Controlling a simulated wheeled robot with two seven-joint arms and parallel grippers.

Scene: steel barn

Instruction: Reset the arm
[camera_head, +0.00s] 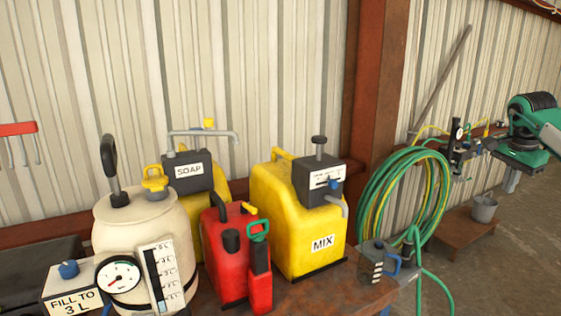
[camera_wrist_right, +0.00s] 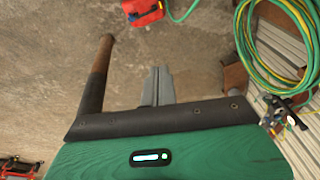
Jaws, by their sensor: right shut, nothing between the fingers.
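My right arm comes in at the right edge of the head view, with a green wrist and a dark cap. Its grey gripper (camera_head: 511,183) points down, clear of the table, in front of the wall-mounted tap fittings (camera_head: 462,150). In the right wrist view the gripper's grey fingers (camera_wrist_right: 158,85) are together, with nothing between them and concrete floor behind. My left gripper is not in view.
A coiled green hose (camera_head: 368,200) hangs by the post. A bucket (camera_head: 484,208) stands on a low platform (camera_head: 462,238).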

